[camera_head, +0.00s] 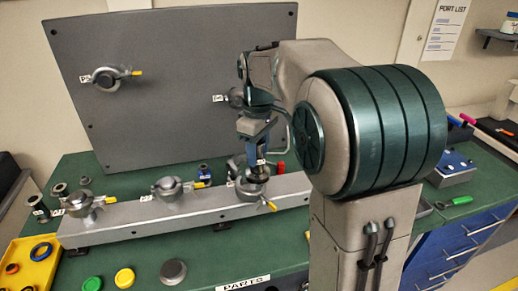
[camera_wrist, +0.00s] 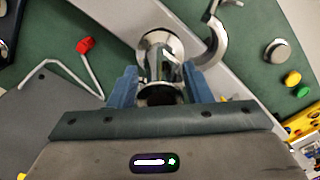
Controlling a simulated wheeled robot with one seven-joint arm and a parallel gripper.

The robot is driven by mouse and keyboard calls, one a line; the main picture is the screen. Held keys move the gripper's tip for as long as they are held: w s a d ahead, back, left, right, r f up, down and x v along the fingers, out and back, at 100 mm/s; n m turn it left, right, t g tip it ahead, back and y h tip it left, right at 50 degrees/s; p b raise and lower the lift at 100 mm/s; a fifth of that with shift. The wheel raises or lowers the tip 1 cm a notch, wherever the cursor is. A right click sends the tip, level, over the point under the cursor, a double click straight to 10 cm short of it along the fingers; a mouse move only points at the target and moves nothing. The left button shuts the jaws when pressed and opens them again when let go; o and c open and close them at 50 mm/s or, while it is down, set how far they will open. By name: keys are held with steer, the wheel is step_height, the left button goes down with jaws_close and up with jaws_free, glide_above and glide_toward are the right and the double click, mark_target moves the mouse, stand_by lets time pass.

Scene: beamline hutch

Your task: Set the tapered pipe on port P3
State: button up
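My gripper (camera_head: 258,142) is above the right-most port (camera_head: 252,186) on the grey rail, fingers pointing down. In the wrist view, my gripper's blue fingers (camera_wrist: 160,88) stand on both sides of a shiny metal pipe (camera_wrist: 168,72), seemingly the tapered pipe, and appear closed on it. Its dark round opening faces the camera. The pipe's far end lines up with the port's bright ring (camera_wrist: 158,42). I cannot tell whether it is fully seated. The port's clamp (camera_wrist: 213,45) hangs open beside it. The port's label is too small to read.
The rail (camera_head: 205,208) bears two more clamped ports (camera_head: 172,188) (camera_head: 82,203) to the left. A grey panel (camera_head: 170,50) with ports stands behind. Small fittings lie at the left. Yellow and green caps (camera_head: 124,277) and a yellow tray (camera_head: 25,266) are in front.

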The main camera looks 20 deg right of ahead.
steer(key=shift+o, duration=0.9)
step_height(320, 180, up, 14)
steer(key=s+f+m+t, duration=0.3)
steer(key=s+f+m, duration=0.6)
steer(key=s+f, duration=1)
steer(key=shift+s+p, duration=0.45)
steer(key=shift+s, duration=0.5)
